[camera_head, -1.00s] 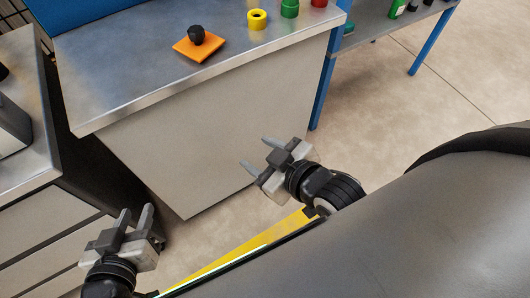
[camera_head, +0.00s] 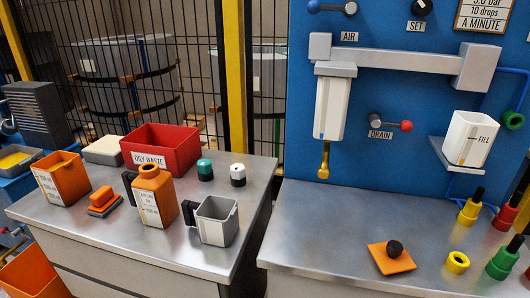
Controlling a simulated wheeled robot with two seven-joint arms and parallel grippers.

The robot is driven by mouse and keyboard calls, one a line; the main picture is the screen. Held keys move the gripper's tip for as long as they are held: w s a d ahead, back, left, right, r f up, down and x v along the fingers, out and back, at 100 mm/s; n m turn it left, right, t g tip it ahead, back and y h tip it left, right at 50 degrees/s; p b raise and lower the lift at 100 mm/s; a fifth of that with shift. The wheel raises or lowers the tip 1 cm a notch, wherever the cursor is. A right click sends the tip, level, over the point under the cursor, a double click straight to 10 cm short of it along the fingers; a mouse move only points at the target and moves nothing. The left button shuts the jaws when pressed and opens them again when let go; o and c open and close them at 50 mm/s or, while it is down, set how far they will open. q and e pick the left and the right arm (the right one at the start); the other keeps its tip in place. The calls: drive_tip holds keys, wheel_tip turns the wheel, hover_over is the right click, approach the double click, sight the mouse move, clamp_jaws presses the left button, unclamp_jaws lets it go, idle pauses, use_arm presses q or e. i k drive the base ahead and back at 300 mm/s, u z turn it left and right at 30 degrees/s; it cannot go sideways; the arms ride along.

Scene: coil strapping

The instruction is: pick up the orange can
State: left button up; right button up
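The orange can (camera_head: 157,193) stands upright on the left metal bench (camera_head: 105,230). It has a round neck on top, a black handle on its left side and a white label on its front. Neither of my grippers is in view, and nothing is touching the can except the bench under it.
A grey jug (camera_head: 217,222) stands close to the can's right, an orange sponge-like block (camera_head: 103,203) to its left. A gap separates the right bench (camera_head: 325,235).

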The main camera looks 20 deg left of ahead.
sight(152, 190)
drive_tip(key=u, duration=0.95)
drive_tip(key=k, duration=0.3)
drive_tip(key=u, duration=1)
